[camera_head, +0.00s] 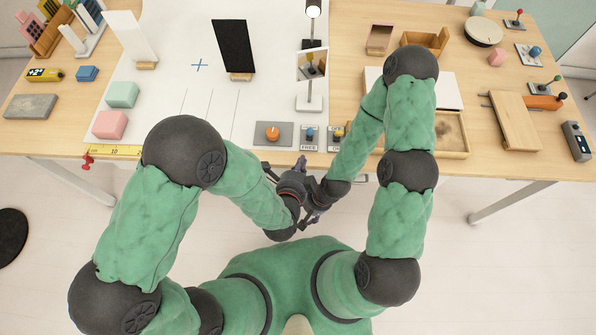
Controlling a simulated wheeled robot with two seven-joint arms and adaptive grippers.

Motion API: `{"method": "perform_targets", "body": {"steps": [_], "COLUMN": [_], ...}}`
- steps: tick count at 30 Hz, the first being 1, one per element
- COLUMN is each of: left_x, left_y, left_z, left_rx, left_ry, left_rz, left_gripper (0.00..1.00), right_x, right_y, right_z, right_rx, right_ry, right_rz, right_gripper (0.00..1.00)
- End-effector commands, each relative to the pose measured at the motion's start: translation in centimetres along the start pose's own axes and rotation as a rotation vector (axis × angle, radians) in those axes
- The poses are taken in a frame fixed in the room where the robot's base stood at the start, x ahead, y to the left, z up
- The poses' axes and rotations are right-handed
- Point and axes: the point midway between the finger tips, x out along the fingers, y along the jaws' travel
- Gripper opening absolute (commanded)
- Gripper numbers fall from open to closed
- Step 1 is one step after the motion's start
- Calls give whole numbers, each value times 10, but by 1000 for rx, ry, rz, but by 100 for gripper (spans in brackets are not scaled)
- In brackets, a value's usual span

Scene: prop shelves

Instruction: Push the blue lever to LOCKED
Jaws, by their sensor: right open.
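A small blue lever (309,132) stands on a grey plate near the table's front edge, and the plate's label seems to read FREE. A similar small plate (335,138) with a lever stands just to its right, partly covered by my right forearm. My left gripper (301,162) is at the table's front edge, a little below the blue lever in the picture and apart from it. Its fingers are too small and overlapped to tell open from shut. My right gripper (312,217) is lower, in front of the table, open and empty. The two wrists overlap in the picture.
An orange knob on a grey plate (254,134) is left of the lever. A mirror stand (312,104) rises behind it. A wooden tray (452,148) lies to the right, partly behind my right arm. Open white sheet (185,85) lies at left.

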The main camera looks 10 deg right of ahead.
Motion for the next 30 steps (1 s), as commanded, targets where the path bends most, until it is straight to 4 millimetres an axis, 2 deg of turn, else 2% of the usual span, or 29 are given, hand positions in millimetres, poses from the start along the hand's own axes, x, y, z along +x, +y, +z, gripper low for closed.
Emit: {"method": "perform_targets", "body": {"steps": [1, 6, 12, 18, 30], "left_x": [11, 40, 59, 66, 66], "left_y": [2, -3, -16, -21, -22], "left_z": [1, 1, 0, 0, 0], "left_rx": [-2, -2, 0, 1, 0], "left_ry": [-2, -2, -1, 0, 0], "left_rz": [0, -4, -2, 0, 3], "left_gripper": [0, 0, 0, 0, 0], "right_x": [4, 11, 14, 15, 13], "right_y": [2, 4, 5, 5, 5], "right_z": [0, 0, 0, -1, 0], "right_rx": [0, 0, 0, 0, 0], "right_ry": [0, 0, 0, 0, 0], "right_rz": [0, 0, 0, 0, 0], "right_gripper": [63, 63, 63, 63, 63]}}
